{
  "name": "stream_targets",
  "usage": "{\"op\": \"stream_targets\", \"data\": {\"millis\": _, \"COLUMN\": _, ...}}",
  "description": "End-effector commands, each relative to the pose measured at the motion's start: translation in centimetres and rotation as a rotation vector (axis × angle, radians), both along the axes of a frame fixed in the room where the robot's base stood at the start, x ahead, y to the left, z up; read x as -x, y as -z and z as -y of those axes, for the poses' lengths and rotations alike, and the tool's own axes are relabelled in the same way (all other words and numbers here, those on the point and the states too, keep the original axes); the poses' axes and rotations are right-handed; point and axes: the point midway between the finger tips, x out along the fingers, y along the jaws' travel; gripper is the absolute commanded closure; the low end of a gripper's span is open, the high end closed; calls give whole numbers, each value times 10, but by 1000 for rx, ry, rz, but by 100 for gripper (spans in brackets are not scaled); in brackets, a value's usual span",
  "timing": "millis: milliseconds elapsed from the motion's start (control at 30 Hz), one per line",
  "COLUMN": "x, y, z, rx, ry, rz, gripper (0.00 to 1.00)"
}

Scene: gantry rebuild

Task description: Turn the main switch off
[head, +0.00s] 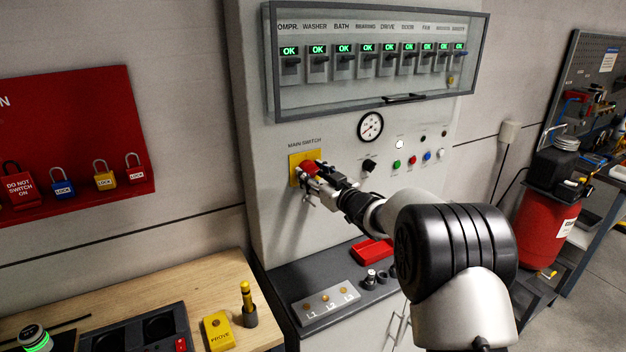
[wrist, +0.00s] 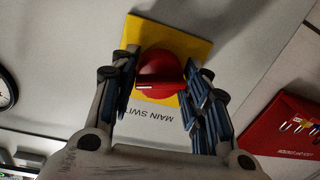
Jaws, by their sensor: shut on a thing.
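The main switch is a red rotary knob (wrist: 160,74) on a yellow plate (wrist: 148,32), under the label MAIN SWITCH on the grey cabinet front. In the head view the red knob (head: 309,167) shows in part behind my gripper (head: 310,178), on the yellow plate (head: 293,168). In the wrist view my gripper (wrist: 163,85) has one finger on each side of the knob and is shut on it. A pale mark lies across the knob's handle. The exact contact of the fingertips is hard to see.
Above is a glazed breaker box (head: 375,75) with several green OK displays. A gauge (head: 370,126) and several buttons (head: 412,160) sit right of the switch. A red lock board (head: 75,130) hangs at left. A ledge (head: 290,300) with a red tray (head: 372,251) lies below.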

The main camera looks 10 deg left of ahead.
Motion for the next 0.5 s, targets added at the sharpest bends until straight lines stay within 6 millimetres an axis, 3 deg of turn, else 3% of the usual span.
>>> {"op": "stream_targets", "data": {"millis": 500, "x": -1, "y": 0, "z": 1, "rx": 407, "ry": 0, "rz": 277, "gripper": 81}}
